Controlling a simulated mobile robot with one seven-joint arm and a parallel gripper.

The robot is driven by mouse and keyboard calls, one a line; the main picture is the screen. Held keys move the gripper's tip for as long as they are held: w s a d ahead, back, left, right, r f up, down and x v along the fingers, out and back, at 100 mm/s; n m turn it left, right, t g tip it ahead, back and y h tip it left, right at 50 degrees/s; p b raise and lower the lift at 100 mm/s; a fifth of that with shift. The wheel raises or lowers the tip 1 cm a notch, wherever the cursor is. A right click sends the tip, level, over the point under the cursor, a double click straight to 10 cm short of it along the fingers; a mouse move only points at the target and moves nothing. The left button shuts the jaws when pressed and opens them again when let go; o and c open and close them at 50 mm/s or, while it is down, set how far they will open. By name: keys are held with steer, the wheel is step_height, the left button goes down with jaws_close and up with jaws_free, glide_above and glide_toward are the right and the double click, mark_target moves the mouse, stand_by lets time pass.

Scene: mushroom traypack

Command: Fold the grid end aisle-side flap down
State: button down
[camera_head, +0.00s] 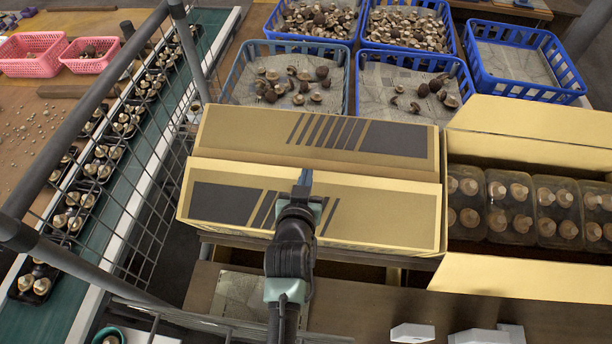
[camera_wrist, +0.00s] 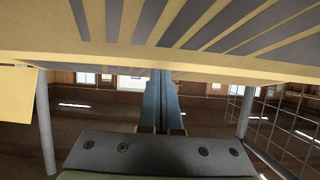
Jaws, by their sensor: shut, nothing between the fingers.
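A tan carton (camera_head: 416,212) stands left of centre, beside the wire grid. Two dark-striped panels cover its top: a far panel (camera_head: 240,128) and a near panel (camera_head: 385,212), with a crease or gap running between them. I cannot tell whether either lies fully flat. My gripper (camera_head: 305,178) is shut and empty, reaching in from the front over the near panel, with its tips close to that panel's far edge. In the wrist view the closed fingers (camera_wrist: 161,80) reach up to a striped cardboard panel (camera_wrist: 190,22). Whether they touch it is unclear.
To the right, an open carton section (camera_head: 540,118) holds clear trays of mushrooms (camera_head: 510,205). A wire grid (camera_head: 150,215) and a conveyor (camera_head: 45,318) lie left. Blue crates (camera_head: 525,78) stand behind. White blocks (camera_head: 412,333) sit at the front.

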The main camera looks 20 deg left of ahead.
steer(key=shift+w+a+f+b, duration=0.15)
steer(key=shift+w+f+b, duration=0.35)
steer(key=shift+f+b, duration=0.5)
steer(key=shift+r, duration=0.5)
